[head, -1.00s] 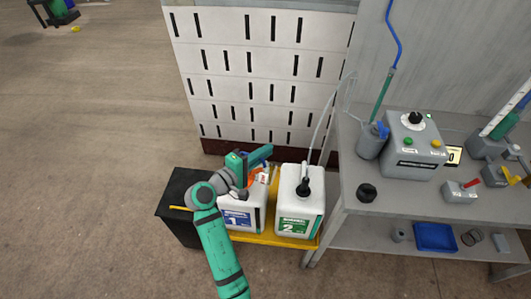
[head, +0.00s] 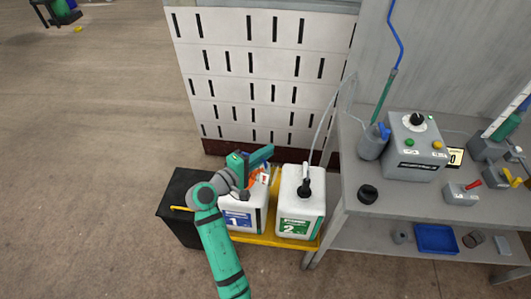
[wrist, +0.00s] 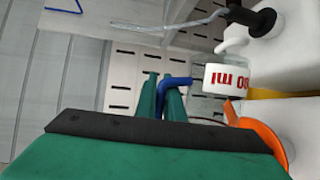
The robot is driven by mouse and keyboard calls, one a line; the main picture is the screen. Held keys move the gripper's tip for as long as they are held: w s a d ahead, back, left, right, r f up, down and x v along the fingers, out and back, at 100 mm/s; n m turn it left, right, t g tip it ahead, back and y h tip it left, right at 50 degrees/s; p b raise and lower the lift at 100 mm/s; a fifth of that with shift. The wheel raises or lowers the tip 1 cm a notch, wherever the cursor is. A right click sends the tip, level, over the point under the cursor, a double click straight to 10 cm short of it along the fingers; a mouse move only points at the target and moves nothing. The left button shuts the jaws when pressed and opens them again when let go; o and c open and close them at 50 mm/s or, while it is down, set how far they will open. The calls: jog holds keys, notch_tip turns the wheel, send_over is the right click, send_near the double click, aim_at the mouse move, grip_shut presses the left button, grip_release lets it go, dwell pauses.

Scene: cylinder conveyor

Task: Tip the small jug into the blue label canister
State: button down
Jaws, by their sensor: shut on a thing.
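My gripper (head: 248,168) is shut on the blue handle of the small jug (wrist: 228,80), which is partly hidden in the head view. The jug is whitish with red lettering and looks tilted well over in the wrist view. It is above the blue label canister (head: 237,217), a white canister marked 1. An orange funnel (wrist: 260,135) is at this canister's top, close to the jug. I cannot tell whether jug and funnel touch, or whether anything flows.
A green label canister (head: 299,212) marked 2, with a black cap and hose, stands right of it on a yellow tray (head: 270,240). A black box is at left. A grey bench (head: 345,205) with devices is at right, and a slotted white wall behind.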

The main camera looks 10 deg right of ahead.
aim_at(275, 164)
jog(key=d+f+m, duration=0.1)
jog(key=s+d+f+m+y, duration=0.1)
jog(key=shift+s+d+f+m+y, duration=0.2)
jog(key=shift+s+d+m+y, duration=0.1)
jog(key=shift+d+m, duration=0.1)
jog(key=shift+f, duration=0.2)
jog(key=f+m, duration=0.1)
jog(key=d+f+m+y, duration=0.1)
jog(key=s+f+m+y, duration=0.1)
jog(key=shift+d+f, duration=0.35)
